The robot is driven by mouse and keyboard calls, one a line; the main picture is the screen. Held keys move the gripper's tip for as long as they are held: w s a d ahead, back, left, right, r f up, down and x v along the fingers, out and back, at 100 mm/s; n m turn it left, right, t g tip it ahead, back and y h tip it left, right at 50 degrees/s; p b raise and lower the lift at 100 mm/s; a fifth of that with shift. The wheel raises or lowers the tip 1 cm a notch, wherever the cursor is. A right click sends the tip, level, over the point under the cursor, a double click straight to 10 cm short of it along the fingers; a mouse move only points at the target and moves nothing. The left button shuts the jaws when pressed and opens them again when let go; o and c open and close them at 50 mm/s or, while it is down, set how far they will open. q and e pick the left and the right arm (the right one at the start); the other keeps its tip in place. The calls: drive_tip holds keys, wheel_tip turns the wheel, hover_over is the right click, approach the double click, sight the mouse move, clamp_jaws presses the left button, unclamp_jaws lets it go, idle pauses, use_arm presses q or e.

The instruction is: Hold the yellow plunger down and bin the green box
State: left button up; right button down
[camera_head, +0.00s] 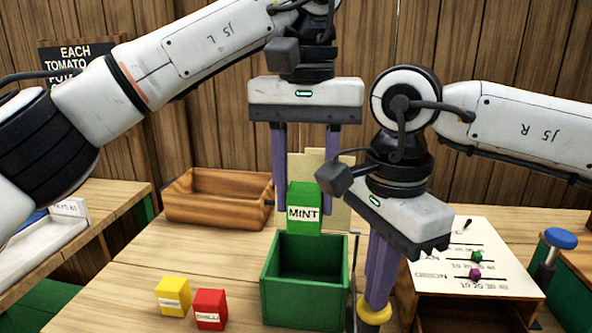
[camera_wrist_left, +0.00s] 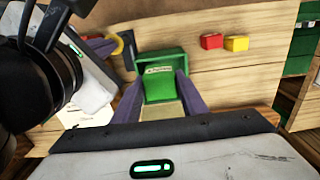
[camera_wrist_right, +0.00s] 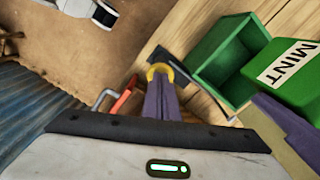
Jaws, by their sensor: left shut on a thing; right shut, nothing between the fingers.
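The green box (camera_head: 304,212), labelled MINT, is held upright between the fingers of my left gripper (camera_head: 306,188), above the back part of the open green bin (camera_head: 290,303). It also shows in the left wrist view (camera_wrist_left: 160,90) and the right wrist view (camera_wrist_right: 285,85). The bin's inside looks empty in the head view. My right gripper (camera_head: 376,296) is shut and empty, pointing down with its tips at the yellow plunger (camera_head: 374,313). The plunger shows as a yellow ring around the tips in the right wrist view (camera_wrist_right: 160,71). How far down it sits cannot be told.
A yellow box (camera_head: 172,296) and a red box (camera_head: 210,309) stand left of the bin. A wooden tray (camera_head: 215,200) is behind. A white sloped panel with sliders (camera_head: 478,250) and a blue-topped post (camera_head: 560,239) are at the right.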

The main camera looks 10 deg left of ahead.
use_arm(q)
drive_tip(key=shift+w+f, duration=0.95)
drive_tip(key=shift+f, duration=0.25)
drive_tip(key=shift+w+f, duration=0.95)
drive_tip(key=shift+f, duration=0.25)
drive_tip(key=o, duration=1.2)
drive_tip(key=shift+c, duration=0.2)
wheel_tip(320, 180, up, 8)
drive_tip(key=shift+f, duration=0.2)
wheel_tip(320, 180, up, 8)
drive_tip(key=p, duration=0.7)
drive_tip(key=shift+f+p, duration=0.15)
drive_tip(key=shift+p, duration=0.25)
use_arm(e)
wheel_tip(320, 180, up, 10)
